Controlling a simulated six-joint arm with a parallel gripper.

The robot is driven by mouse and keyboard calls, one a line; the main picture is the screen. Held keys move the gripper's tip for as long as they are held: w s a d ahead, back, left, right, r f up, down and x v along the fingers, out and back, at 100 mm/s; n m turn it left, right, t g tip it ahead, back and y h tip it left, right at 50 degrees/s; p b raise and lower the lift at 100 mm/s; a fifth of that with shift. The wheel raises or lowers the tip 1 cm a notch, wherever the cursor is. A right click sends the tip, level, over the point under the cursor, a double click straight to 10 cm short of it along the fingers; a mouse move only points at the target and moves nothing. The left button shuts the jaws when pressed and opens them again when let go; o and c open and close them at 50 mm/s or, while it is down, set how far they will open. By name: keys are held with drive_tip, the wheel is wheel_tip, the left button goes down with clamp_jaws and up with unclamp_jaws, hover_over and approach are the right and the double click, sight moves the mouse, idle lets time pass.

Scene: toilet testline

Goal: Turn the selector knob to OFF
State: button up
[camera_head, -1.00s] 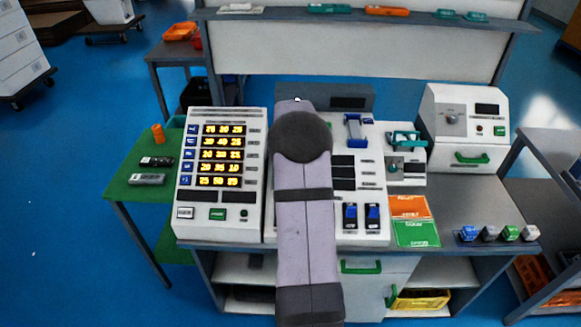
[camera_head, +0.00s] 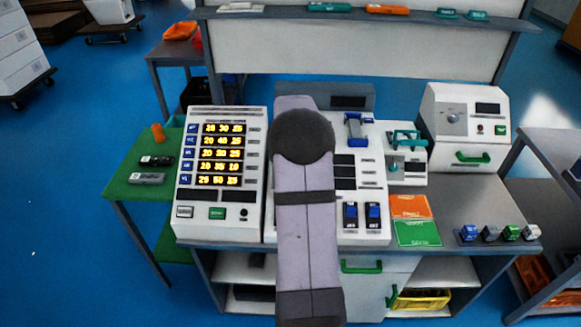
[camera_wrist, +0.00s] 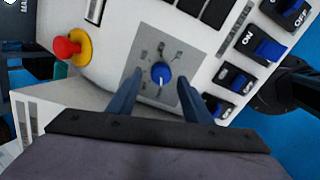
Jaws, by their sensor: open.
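The selector knob (camera_wrist: 161,73) is a round blue knob with a white pointer line on a grey square plate (camera_wrist: 148,51) in the wrist view. Its pointer faces roughly down in the picture. Small marks surround it on the plate, too small to read. My gripper (camera_wrist: 160,78) is open, with one dark blue finger on each side of the knob and gaps visible between. I cannot tell how far the fingertips stand from the plate. In the head view my arm hides both the knob and the gripper.
A red emergency button on a yellow base (camera_wrist: 72,48) sits left of the knob. Blue ON/OFF rocker switches (camera_wrist: 268,49) are to the right. In the head view, a lit number display (camera_head: 222,155) stands left of my arm, and orange and green cards (camera_head: 410,206) lie right.

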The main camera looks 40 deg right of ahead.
drive_tip(key=shift+b+v, duration=0.65)
drive_tip(key=shift+v, duration=2.15)
drive_tip(key=shift+a, duration=0.1)
drive_tip(key=s+a+f+m+g+y, duration=0.1)
drive_tip(key=s+a+m, duration=0.15)
drive_tip(key=a, duration=0.75)
drive_tip(key=s+a+f+m+y, duration=0.1)
drive_tip(key=a+f+m, duration=0.15)
drive_tip(key=a, duration=0.65)
drive_tip(key=s+a+f+m+g, duration=0.1)
drive_tip(key=s+a+f+m, duration=0.1)
drive_tip(key=s+a, duration=0.6)
drive_tip(key=s+a+f+m+g+y, duration=0.1)
drive_tip(key=s+a+f+m, duration=0.1)
drive_tip(key=s+a+m, duration=0.3)
drive_tip(key=s+a, duration=0.3)
drive_tip(key=s, duration=0.1)
